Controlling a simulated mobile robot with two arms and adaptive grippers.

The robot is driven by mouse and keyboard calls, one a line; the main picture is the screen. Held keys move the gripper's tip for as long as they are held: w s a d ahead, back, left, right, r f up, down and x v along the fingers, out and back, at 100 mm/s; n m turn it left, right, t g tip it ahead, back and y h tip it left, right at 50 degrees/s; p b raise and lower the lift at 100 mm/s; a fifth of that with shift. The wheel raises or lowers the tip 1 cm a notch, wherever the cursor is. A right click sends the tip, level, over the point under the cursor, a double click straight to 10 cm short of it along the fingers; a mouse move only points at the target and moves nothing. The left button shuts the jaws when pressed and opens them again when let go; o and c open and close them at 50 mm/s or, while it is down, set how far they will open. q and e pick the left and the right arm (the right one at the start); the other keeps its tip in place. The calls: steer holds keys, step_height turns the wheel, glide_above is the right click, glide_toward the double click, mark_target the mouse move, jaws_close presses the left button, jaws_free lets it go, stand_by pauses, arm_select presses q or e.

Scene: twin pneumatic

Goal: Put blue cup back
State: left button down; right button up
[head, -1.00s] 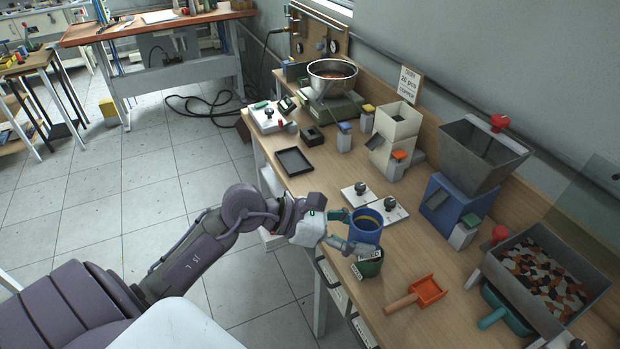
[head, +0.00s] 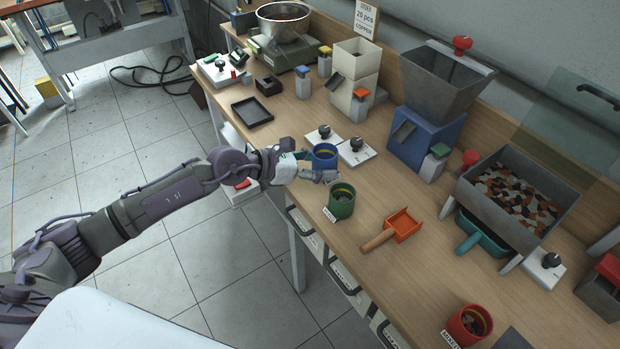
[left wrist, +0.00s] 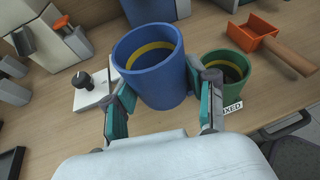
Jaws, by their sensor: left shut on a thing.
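The blue cup (head: 325,156), with a yellow band inside, is upright near the front edge of the bench. My left gripper (head: 316,167) is shut on it, a finger on either side. The left wrist view shows the blue cup (left wrist: 154,72) between the fingers of my left gripper (left wrist: 163,92). I cannot tell whether its base touches the bench. A labelled green cup (head: 342,200) stands nearby, nearer the camera. A labelled red cup (head: 470,325) stands at the bottom right. My right gripper is not in view.
Two white knob modules (head: 356,153) sit just behind the blue cup. An orange scoop (head: 402,226) lies right of the green cup. A blue-based hopper (head: 425,140) and a bin of coloured chips (head: 515,190) stand farther back. A black tray (head: 252,110) lies to the left.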

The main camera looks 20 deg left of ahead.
mark_target(310, 184)
arm_select(q)
steer(key=a+f, duration=0.1)
steer(key=w+a+f, duration=0.1)
steer(key=shift+w+a, duration=0.25)
steer(key=shift+a, duration=0.05)
step_height(310, 184, down, 3)
steer(key=shift+f, duration=0.4)
steer(key=shift+f+b, duration=0.1)
steer(key=shift+b, duration=0.3)
steer(key=shift+c, duration=1.7)
jaws_free()
